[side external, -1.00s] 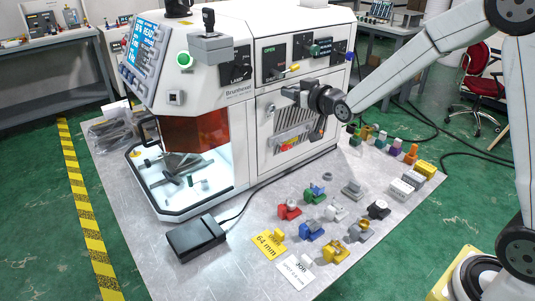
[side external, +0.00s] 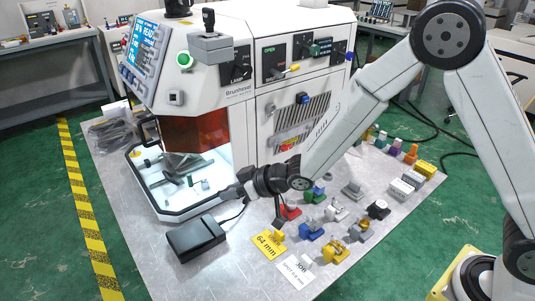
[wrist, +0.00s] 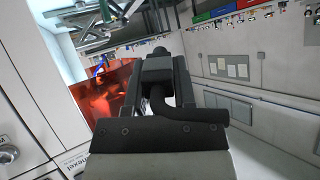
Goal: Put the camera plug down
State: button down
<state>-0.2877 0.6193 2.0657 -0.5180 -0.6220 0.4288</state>
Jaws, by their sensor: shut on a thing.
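My gripper (side external: 226,193) is low over the metal table, in front of the white machine's open, lit bay (side external: 190,180). Its fingers point left, toward the bay. In the wrist view the gripper (wrist: 158,80) is shut on a small dark thing, taken to be the camera plug (wrist: 157,68), between the two fingers. In the side view the plug is too small and dark to tell from the fingers. I cannot tell whether it touches anything below.
A black pedal box (side external: 196,237) with a cable lies just below my gripper. An orange window (side external: 194,132) hangs above the bay. A blue knob (side external: 303,98) sits on the machine front.

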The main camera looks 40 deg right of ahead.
jog(key=s+a+f+n+g, duration=0.3)
jog(key=s+a+f+g, duration=0.3)
jog(key=s+a+f, duration=0.5)
jog(key=shift+s+a+y, duration=0.25)
jog(key=shift+s+y, duration=0.15)
jog(key=shift+s, duration=0.85)
jog(key=shift+f, duration=3.15)
jog(key=shift+c, duration=1.7)
grip_release()
